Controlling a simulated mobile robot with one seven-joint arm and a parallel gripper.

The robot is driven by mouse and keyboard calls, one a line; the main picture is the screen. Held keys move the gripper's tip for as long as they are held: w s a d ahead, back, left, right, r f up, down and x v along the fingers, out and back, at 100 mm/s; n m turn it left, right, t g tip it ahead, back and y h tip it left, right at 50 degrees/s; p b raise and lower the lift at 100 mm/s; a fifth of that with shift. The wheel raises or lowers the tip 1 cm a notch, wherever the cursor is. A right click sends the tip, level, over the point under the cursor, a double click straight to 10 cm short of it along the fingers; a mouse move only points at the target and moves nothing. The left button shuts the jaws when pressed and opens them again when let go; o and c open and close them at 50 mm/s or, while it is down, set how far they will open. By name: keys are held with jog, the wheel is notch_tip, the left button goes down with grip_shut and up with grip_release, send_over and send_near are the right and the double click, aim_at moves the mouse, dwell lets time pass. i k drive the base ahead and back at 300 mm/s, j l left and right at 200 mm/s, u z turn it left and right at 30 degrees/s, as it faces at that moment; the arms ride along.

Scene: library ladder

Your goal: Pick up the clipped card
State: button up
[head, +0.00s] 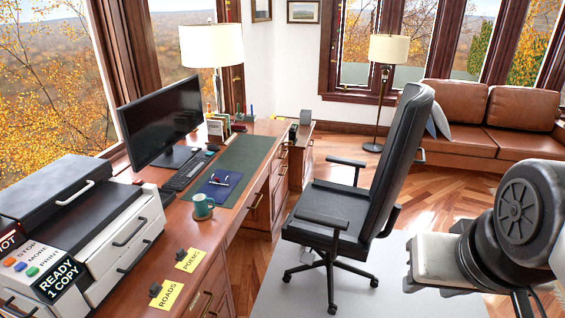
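Two yellow cards lie near the front edge of the wooden desk, each with a black clip at its left end. The card reading ROADS (168,295) is nearer to me. The card reading POEMS (191,261) lies just beyond it. I cannot tell which of them is the task's clipped card. My gripper (409,268) is at the lower right, off the desk and far to the right of both cards, with the chair's side between. I see no object held in it, but its fingers are too unclear to tell whether it is open or shut.
A black office chair (338,214) stands at the desk's right side. A large printer (95,223) fills the desk's left. A teal mug (203,207), a blue folder (219,187) and a monitor (160,120) are farther back. A brown sofa (490,125) stands behind.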

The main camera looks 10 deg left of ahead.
aim_at(164, 295)
jog(key=i+u, duration=0.3)
jog(key=u, duration=0.15)
jog(key=i+u, duration=0.35)
jog(key=u, duration=0.15)
jog(key=i+l+u, duration=0.2)
jog(key=u, duration=0.25)
jog(key=i+u, duration=0.35)
jog(key=i+l+u, duration=0.1)
jog(key=u, duration=0.3)
jog(key=i+l+u, duration=0.2)
jog(key=i+u, duration=0.15)
